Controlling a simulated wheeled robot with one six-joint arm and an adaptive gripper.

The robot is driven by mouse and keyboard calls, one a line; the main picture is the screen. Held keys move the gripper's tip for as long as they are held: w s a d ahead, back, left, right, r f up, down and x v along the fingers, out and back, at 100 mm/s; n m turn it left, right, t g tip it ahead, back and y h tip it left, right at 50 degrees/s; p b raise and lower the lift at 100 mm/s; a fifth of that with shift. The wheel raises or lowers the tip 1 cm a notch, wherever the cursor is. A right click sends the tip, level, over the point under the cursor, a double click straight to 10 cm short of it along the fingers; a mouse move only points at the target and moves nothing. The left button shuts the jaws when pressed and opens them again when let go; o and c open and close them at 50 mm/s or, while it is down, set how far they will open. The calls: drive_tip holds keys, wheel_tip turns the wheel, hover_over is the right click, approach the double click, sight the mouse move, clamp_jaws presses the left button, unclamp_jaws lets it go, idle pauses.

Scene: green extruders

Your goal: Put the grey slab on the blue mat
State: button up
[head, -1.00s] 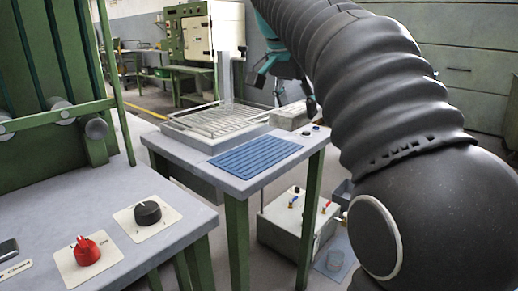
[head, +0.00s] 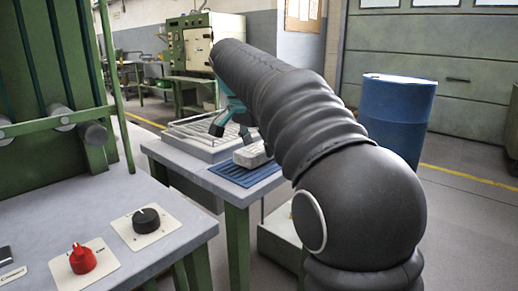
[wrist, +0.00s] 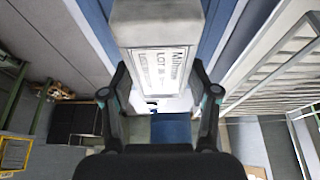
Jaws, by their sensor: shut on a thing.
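The grey slab (head: 250,154) is at the blue mat (head: 232,176) on the small table, over the mat's back part. I cannot tell whether it touches the mat or hangs just above it. In the wrist view the slab (wrist: 158,22) shows a printed white label and lies between the two dark fingers, with blue mat (wrist: 214,22) on both sides of it. My gripper (head: 233,133) is shut on the slab; in the wrist view (wrist: 158,85) its fingers flank the labelled end. My arm hides part of the table's right side in the head view.
A wire rack on a grey tray (head: 190,150) stands directly left of and behind the mat. A bench with a red knob (head: 82,260) and a black knob (head: 146,220) is at the front left. A blue barrel (head: 395,110) stands at the back right.

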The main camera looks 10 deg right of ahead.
drive_tip(key=shift+f, duration=0.15)
drive_tip(key=shift+f, duration=0.15)
drive_tip(key=o, duration=1.5)
drive_tip(key=p+v, duration=0.3)
drive_tip(key=v, duration=0.9)
drive_tip(key=shift+d+r, duration=0.1)
drive_tip(key=shift+r, duration=0.1)
